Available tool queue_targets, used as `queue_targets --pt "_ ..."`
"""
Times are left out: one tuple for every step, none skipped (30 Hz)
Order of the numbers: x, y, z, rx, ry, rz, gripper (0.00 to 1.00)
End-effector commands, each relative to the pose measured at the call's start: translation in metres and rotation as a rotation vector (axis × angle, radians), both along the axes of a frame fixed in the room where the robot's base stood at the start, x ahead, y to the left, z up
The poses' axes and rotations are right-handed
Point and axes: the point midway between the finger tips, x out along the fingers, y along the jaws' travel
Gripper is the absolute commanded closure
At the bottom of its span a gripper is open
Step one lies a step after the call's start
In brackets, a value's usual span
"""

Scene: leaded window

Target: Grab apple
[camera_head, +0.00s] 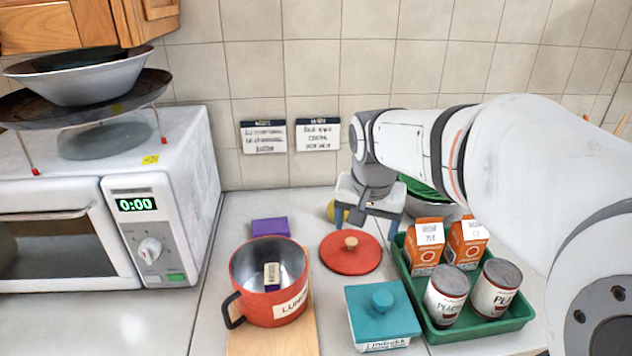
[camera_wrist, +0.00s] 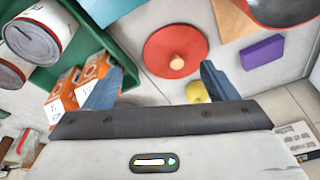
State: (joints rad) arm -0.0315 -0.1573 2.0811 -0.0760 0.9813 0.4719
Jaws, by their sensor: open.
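A small yellow round thing, likely the apple (camera_head: 335,211), sits on the counter near the tiled wall. It is partly hidden behind my gripper (camera_head: 368,214) in the head view. In the wrist view the yellow thing (camera_wrist: 196,92) shows just beside the right finger, partly covered by it. I cannot tell whether the finger touches the yellow thing.
A red lid (camera_head: 350,262) lies in front of the gripper. A red pot (camera_head: 258,301), a teal lidded box (camera_head: 360,310) and a purple block (camera_head: 270,227) stand nearby. A green tray (camera_head: 515,322) with cartons and cans is at right. A microwave (camera_head: 190,150) stands left.

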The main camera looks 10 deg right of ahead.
Motion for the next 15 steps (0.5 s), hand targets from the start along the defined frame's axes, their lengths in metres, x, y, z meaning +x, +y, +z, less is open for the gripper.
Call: queue_targets --pt "0.026 0.001 -0.008 0.005 0.002 -0.058 0.17" --pt "0.04 0.002 -0.009 0.008 0.0 -0.095 0.17" --pt "0.059 0.003 -0.011 0.013 -0.004 -0.145 0.17" --pt "0.072 0.004 -0.013 0.017 -0.005 -0.185 0.17" --pt "0.086 0.004 -0.016 0.021 -0.008 -0.223 0.17" --pt "0.104 0.005 -0.02 0.024 -0.013 -0.275 0.17" --pt "0.117 0.006 -0.023 0.028 -0.016 -0.313 0.17" --pt "0.13 0.007 -0.027 0.032 -0.02 -0.352 0.17" --pt "0.147 0.008 -0.032 0.037 -0.026 -0.4 0.17" --pt "0.159 0.009 -0.036 0.04 -0.031 -0.436 0.17" --pt "0.17 0.01 -0.04 0.042 -0.035 -0.469 0.17" --pt "0.183 0.012 -0.046 0.046 -0.04 -0.512 0.17" --pt "0.193 0.013 -0.049 0.05 -0.044 -0.542 0.17" --pt "0.201 0.014 -0.053 0.053 -0.049 -0.569 0.17" --pt "0.211 0.015 -0.057 0.056 -0.054 -0.601 0.17"
